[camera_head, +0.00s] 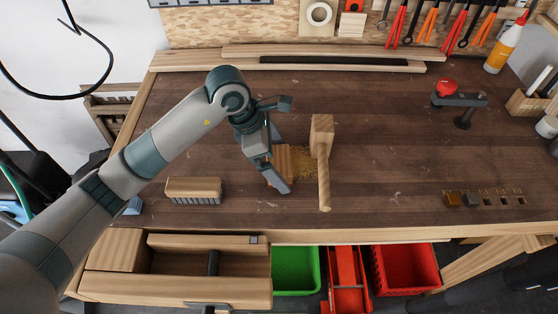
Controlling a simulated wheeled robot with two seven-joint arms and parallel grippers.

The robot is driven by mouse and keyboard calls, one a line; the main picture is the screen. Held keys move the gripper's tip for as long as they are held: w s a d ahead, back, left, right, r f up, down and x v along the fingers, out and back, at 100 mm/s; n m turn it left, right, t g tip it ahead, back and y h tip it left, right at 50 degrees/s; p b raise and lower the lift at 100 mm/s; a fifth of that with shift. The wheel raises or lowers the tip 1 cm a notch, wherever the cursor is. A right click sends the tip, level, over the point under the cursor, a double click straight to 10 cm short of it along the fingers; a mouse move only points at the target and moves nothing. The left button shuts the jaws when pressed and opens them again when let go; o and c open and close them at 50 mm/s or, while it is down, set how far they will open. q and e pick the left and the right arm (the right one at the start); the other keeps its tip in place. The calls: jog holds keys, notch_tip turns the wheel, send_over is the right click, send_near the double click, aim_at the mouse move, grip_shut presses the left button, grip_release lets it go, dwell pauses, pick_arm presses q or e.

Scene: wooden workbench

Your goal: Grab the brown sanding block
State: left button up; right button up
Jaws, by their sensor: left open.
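The brown sanding block (283,160) lies on the workbench left of the wooden mallet, partly hidden by my left gripper. My left gripper (272,163) reaches in from the left and is open right at the block, with one finger on the near-left side of it. I cannot tell whether the fingers touch the block. My right gripper is not in view.
A wooden mallet (322,160) lies just right of the block, with sawdust (299,165) between them. A wooden brush (193,188) lies to the left. A clamp-like tool (460,99) stands at the right. An open drawer (180,290) juts out in front.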

aim_at(286, 158)
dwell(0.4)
pick_arm(q)
jog(key=c, duration=1.2)
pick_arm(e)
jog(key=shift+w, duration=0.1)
pick_arm(q)
jog(key=shift+r, duration=0.45)
notch_tip(286, 158, up, 3)
jog(key=shift+w+f+b, duration=0.1)
jog(key=shift+b, duration=0.75)
jog(key=s+d+r+b, duration=0.1)
jog(key=s+d+r, duration=0.1)
jog(key=d, duration=0.1)
jog(key=s+d+r+b, duration=0.1)
jog(key=s+d+r, duration=0.1)
jog(key=d, duration=0.1)
jog(key=s+d+r+b, duration=0.1)
jog(key=s+d+r, duration=0.1)
jog(key=d, duration=0.1)
jog(key=shift+s+r, duration=0.2)
jog(key=shift+r, duration=0.2)
jog(key=shift+s+d+r, duration=0.2)
jog(key=shift+d+r, duration=0.05)
jog(key=shift+d, duration=0.05)
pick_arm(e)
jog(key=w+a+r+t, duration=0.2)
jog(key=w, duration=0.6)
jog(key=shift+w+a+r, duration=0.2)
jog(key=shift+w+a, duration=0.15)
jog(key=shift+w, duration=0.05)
